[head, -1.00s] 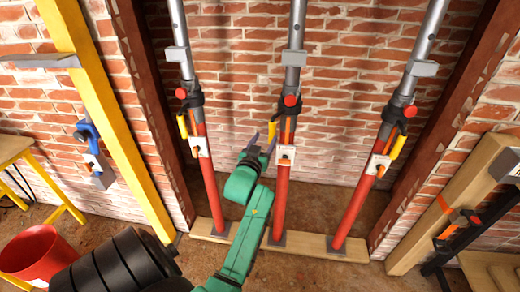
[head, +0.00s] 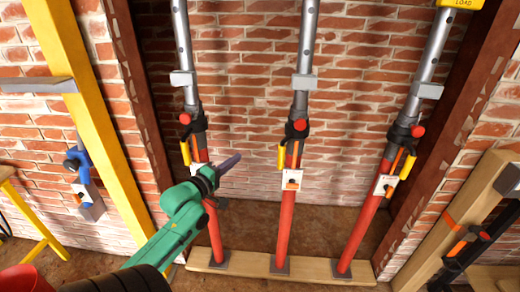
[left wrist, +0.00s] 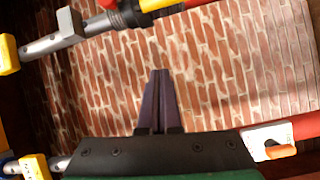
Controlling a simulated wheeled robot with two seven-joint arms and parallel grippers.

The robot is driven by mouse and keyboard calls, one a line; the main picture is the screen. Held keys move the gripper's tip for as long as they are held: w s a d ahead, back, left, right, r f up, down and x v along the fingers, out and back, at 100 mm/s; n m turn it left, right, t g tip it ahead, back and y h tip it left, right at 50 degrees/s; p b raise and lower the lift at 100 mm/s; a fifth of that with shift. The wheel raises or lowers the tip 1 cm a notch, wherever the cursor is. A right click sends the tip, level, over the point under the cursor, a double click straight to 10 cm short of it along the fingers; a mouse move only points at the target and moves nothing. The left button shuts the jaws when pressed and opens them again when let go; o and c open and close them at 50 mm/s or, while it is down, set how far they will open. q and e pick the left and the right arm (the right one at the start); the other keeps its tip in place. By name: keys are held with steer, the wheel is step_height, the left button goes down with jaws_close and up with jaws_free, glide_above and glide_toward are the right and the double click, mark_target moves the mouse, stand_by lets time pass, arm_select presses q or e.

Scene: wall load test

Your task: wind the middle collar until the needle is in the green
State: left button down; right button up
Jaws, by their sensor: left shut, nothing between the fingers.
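The middle prop has a grey upper tube, a red lower tube (head: 285,225) and a black collar (head: 297,132) with a red knob. A yellow handle (head: 282,156) hangs at the collar's left. Below it is a white gauge plate (head: 293,180); its needle is too small to read. My left gripper (head: 238,158) is shut and empty, left of the middle prop and apart from it. In the left wrist view its dark fingers (left wrist: 160,75) lie together before bare brick. That view also shows a black collar (left wrist: 128,12) and a white plate (left wrist: 268,142); I cannot tell which props. My right gripper is out of view.
Similar props stand left (head: 214,235) and right (head: 362,225), on a wooden sill board (head: 320,270). A yellow post (head: 95,120) stands left and a wooden brace (head: 455,215) right. A yellow load sign (head: 462,4) shows at top right. Brick wall lies behind.

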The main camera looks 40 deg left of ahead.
arm_select(q)
steer(key=w+d+n+h+p, duration=0.1)
steer(key=w+d+p, duration=0.2)
steer(key=w, duration=0.9)
steer(key=shift+d+r, duration=0.45)
steer(key=shift+d, duration=0.1)
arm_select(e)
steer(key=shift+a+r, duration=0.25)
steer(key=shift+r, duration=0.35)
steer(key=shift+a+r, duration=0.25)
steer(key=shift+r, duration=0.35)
arm_select(q)
steer(key=shift+w, duration=0.1)
